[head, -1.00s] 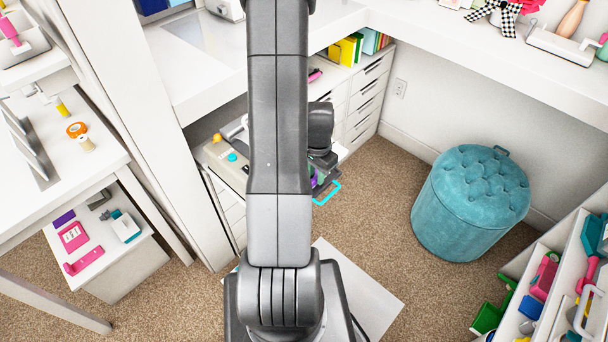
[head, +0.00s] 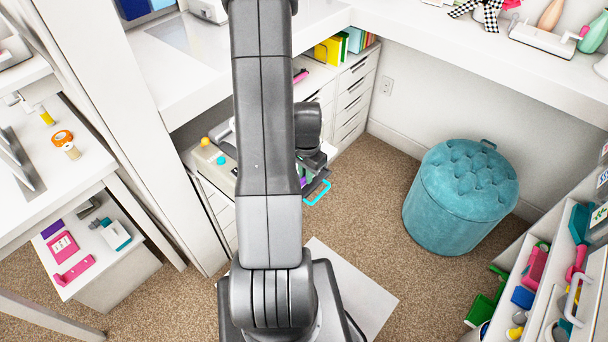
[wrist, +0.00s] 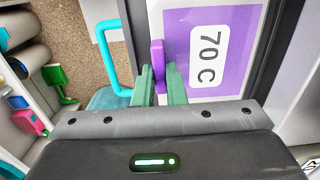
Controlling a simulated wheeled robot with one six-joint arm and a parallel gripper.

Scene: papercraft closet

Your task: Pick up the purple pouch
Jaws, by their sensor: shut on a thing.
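In the wrist view the green fingers of my gripper (wrist: 158,78) are closed on a narrow purple piece, which I take to be the purple pouch (wrist: 157,55), seen nearly edge-on. Its top sticks out past the fingertips. Just right of it is a flat purple-and-white panel marked "70 C" (wrist: 209,55); I cannot tell whether it touches the pouch. In the head view my arm hides most of the gripper, and only a small purple patch shows beside the arm.
A cyan handle (wrist: 112,55) is left of the fingers. White drawers (head: 350,100) stand behind my arm, under the counter. A teal stool (head: 460,195) stands on the carpet to the right. A white rack (head: 545,300) with coloured items is at lower right. Carpet before the stool is clear.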

